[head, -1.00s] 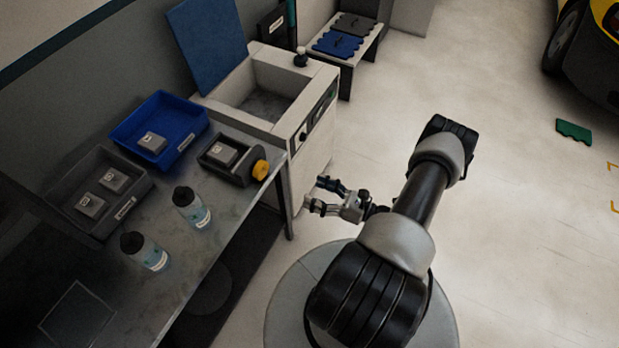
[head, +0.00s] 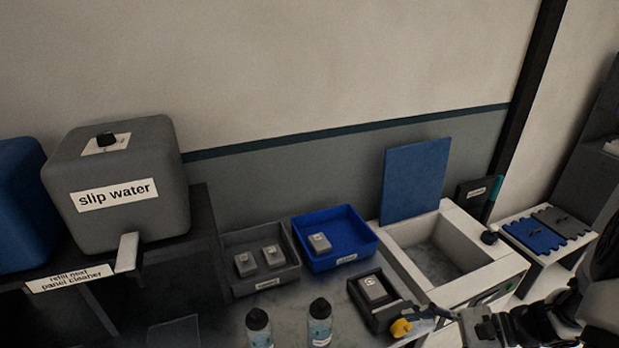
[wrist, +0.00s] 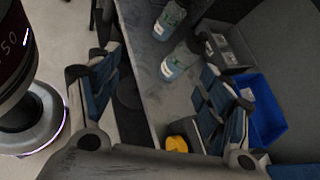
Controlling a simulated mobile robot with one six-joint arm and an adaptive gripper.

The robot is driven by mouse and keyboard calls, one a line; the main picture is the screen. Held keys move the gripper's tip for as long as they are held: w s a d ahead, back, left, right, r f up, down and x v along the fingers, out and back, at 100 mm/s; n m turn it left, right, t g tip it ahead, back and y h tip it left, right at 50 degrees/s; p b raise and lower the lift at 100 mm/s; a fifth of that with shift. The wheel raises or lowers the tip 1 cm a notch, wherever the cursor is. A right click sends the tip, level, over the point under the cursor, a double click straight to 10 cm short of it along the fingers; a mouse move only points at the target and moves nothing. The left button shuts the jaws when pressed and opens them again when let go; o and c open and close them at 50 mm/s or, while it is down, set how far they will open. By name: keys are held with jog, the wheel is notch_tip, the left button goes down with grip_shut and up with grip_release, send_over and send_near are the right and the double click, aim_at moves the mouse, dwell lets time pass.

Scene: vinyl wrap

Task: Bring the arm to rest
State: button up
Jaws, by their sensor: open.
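My gripper (head: 437,322) is at the lower right of the head view, in front of the white basin unit, with part of my arm behind it at the right edge. In the wrist view my gripper (wrist: 160,92) has its two blue-padded fingers spread wide with nothing between them. Beyond the fingers the wrist view shows the grey bench, two bottles and a yellow knob (wrist: 176,144). The same yellow knob (head: 401,328) shows close to the left of my gripper in the head view; I cannot tell whether they touch.
A grey slip water tank (head: 120,215) stands at the left. A dark tray (head: 258,284), a blue tray (head: 352,261) and two bottles (head: 320,330) are on the bench. An open white basin (head: 462,292) with a raised blue lid (head: 414,180) is at the right. A small rack (head: 535,262) stands beyond.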

jog(key=s+a+r+n+h, duration=0.3)
jog(key=s+r+n+h, duration=0.1)
jog(key=r+n, duration=0.1)
jog(key=s+a+r+n+t+h, duration=0.1)
jog(key=s+a+r+n+h, duration=0.2)
jog(key=r+n, duration=0.3)
jog(key=s+a+r+n+h+b, duration=0.1)
jog(key=s+a+r+n+h, duration=0.2)
jog(key=s+r+n+h, duration=0.2)
jog(key=shift+s+r+n+t, duration=0.4)
jog(key=shift+s+r+n, duration=0.15)
jog(key=shift+n, duration=0.25)
